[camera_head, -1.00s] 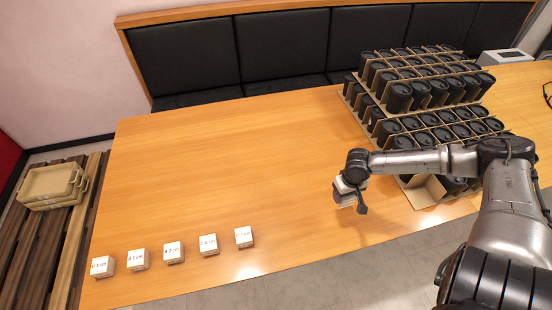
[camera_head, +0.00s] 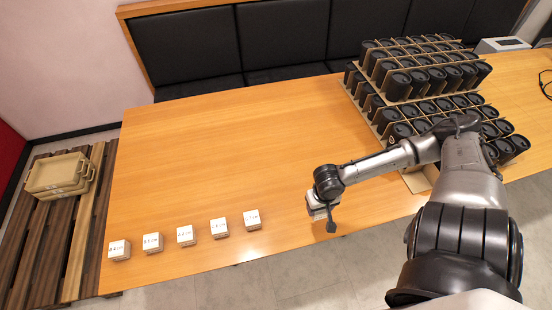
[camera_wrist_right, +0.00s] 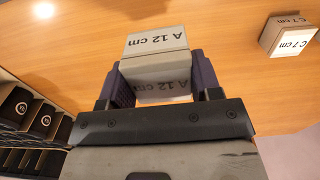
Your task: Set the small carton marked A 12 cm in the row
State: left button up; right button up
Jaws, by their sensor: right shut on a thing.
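The small carton marked A 12 cm (camera_wrist_right: 157,44) is between the two dark fingers of my right gripper (camera_wrist_right: 157,85) in the right wrist view. Its label shows on two faces, and the gripper is shut on it. In the head view my right gripper (camera_head: 322,212) is over the table's front right part, to the right of the row. The row's rightmost carton (camera_head: 252,219) is marked C 7 cm; it also shows in the right wrist view (camera_wrist_right: 285,38), apart from the held carton. My left gripper is not in view.
Several small labelled cartons, including the leftmost one (camera_head: 119,250), stand spaced in a row along the front left of the table (camera_head: 230,150). Stacked trays of black canisters (camera_head: 425,80) stand at right. Beige trays (camera_head: 60,175) lie on slats at left. The table's middle is clear.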

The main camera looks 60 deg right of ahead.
jog(key=w+f+b, duration=0.1)
jog(key=w+f, duration=0.1)
jog(key=w, duration=0.1)
jog(key=w+a+f+b, duration=0.1)
jog(key=w+f, duration=0.1)
jog(key=w, duration=0.2)
jog(key=w+a+f+b, duration=0.1)
jog(key=w+f+b, duration=0.1)
jog(key=w+f, duration=0.1)
jog(key=shift+w+a, duration=0.2)
jog(key=shift+w, duration=0.5)
jog(key=shift+f+b, duration=0.6)
jog(key=shift+f, duration=1.4)
jog(key=o, duration=1)
jog(key=shift+f, duration=0.1)
jog(key=shift+c, duration=0.2)
